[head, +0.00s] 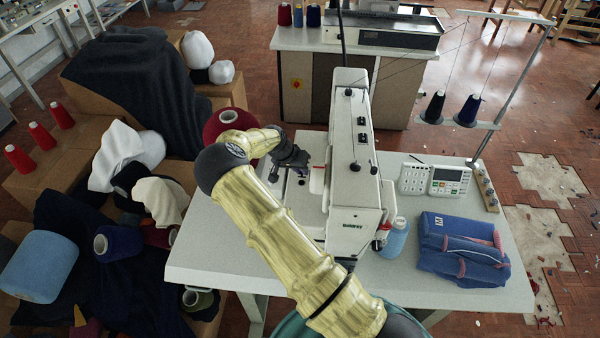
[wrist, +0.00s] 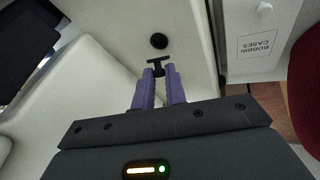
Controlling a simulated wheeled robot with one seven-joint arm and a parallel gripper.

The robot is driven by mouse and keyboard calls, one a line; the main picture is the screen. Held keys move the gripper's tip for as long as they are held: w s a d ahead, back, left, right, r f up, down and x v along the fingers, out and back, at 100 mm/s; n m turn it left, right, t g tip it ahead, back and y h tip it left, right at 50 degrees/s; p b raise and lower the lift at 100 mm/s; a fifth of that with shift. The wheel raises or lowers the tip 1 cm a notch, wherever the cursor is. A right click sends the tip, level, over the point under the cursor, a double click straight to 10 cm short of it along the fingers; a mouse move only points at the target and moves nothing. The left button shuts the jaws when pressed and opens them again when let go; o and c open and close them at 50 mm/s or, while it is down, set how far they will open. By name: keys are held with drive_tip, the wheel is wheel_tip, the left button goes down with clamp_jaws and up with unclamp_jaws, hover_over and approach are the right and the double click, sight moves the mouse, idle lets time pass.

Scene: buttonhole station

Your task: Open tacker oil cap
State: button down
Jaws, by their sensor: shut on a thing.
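The tacker (head: 352,160) is a tall white sewing machine on a pale table. My gripper (wrist: 158,74) has its two purple fingers closed on a small black T-shaped piece, which looks like the oil cap (wrist: 158,60). The cap's wide bar sticks out just past the fingertips. A round black spot (wrist: 159,41) on the white machine surface lies just beyond the cap, with a thin pale gap between them in the picture. I cannot tell whether this spot is an open hole or a knob. In the head view, my gripper (head: 291,158) is at the machine's left side; the cap is hidden there.
A box labelled bobbin cases (wrist: 262,42) stands close on the right in the wrist view, with something red beside it. The table's left front is clear.

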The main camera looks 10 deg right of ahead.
drive_tip(key=shift+w+d+n+g+y+b, duration=0.25)
drive_tip(key=shift+w+g+b, duration=0.35)
drive_tip(key=shift+g, duration=0.4)
drive_tip(key=shift+w+d+n+g+y+b, duration=0.15)
drive_tip(key=shift+w+g+y+b, duration=0.2)
drive_tip(key=shift+g+b, duration=0.5)
drive_tip(key=shift+g, duration=0.35)
drive_tip(key=c, duration=1.5)
unclamp_jaws()
drive_tip(key=shift+o, duration=0.2)
drive_tip(key=shift+a, duration=0.1)
drive_tip(key=b+v, duration=0.2)
drive_tip(key=v, duration=1)
drive_tip(key=shift+w, duration=0.1)
